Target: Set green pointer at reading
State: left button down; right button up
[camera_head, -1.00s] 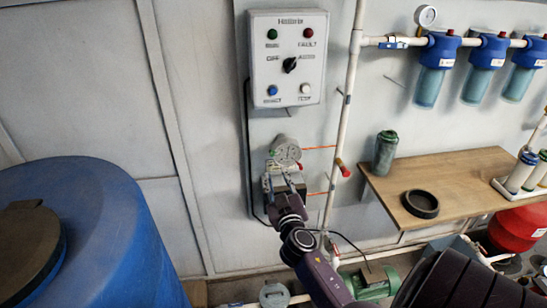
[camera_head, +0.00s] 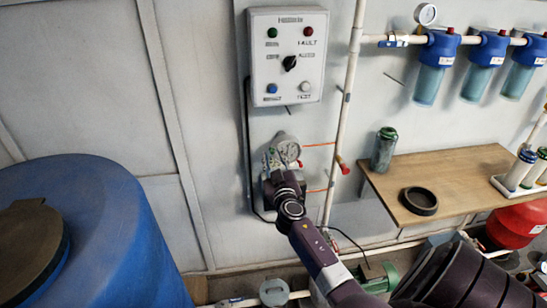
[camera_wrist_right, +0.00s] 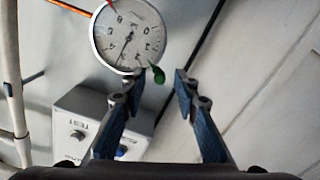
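The round white gauge (camera_head: 287,147) is on the wall below the control box. In the right wrist view the gauge (camera_wrist_right: 128,34) appears turned over, with its dark needle, a red marker (camera_wrist_right: 110,3) at the top edge and the green pointer (camera_wrist_right: 158,75) at the lower right rim. My right gripper (camera_head: 271,160) is at the gauge's lower left in the head view. In the wrist view its fingers (camera_wrist_right: 159,78) are apart, with the green pointer between the tips, nearer the left one. I cannot tell whether either touches it. My left gripper is not in view.
The control box (camera_head: 288,57) with a knob and several buttons hangs above the gauge. A vertical white pipe (camera_head: 347,110) and thin orange tubes are to the right. A wooden table (camera_head: 455,178) stands further right, and a blue barrel (camera_head: 110,225) at left.

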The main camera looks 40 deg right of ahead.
grip_shut()
dwell(0.3)
jog(key=shift+s+d+r+m+b, duration=0.25)
jog(key=shift+r+m, duration=0.2)
jog(key=shift+m, duration=0.6)
jog(key=shift+s+d+r+m+b, duration=0.1)
jog(key=shift+d+r+m, duration=0.3)
jog(key=shift+m, duration=0.65)
jog(key=shift+a, duration=0.1)
grip_release()
